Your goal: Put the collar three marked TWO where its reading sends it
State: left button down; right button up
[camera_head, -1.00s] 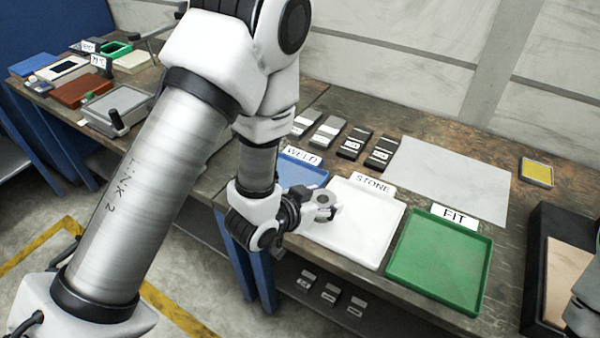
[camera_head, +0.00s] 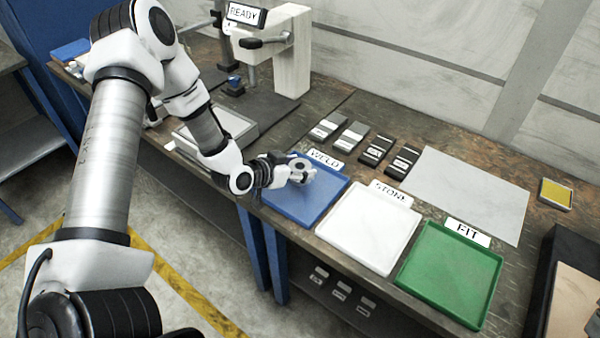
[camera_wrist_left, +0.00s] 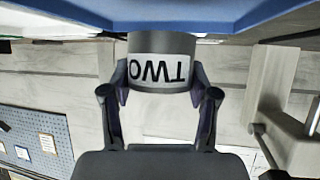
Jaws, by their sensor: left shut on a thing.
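The grey ring-shaped collar (camera_wrist_left: 162,45) has a white label reading TWO, upside down in the left wrist view. My left gripper (camera_head: 300,173) is shut on the collar, with one finger on each side of it. In the head view it holds the collar over the blue WELD tray (camera_head: 318,208); whether the collar touches the tray I cannot tell. The blue tray also shows close to the collar in the left wrist view (camera_wrist_left: 240,14). The white STONE tray (camera_head: 365,230) and green FIT tray (camera_head: 450,275) look empty.
Several marked blocks (camera_head: 376,150) lie behind the trays, beside a grey sheet (camera_head: 470,190). A press-like stand with a READY sign (camera_head: 243,13) is at the back left. A yellow pad (camera_head: 556,193) and a dark box (camera_head: 540,290) are at right.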

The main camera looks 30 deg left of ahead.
pick_arm(q)
jog(key=f, duration=0.3)
jog(key=shift+d+f, duration=0.2)
jog(key=shift+f, duration=0.1)
jog(key=shift+c, duration=1.4)
grip_release()
jog(key=shift+s, duration=0.1)
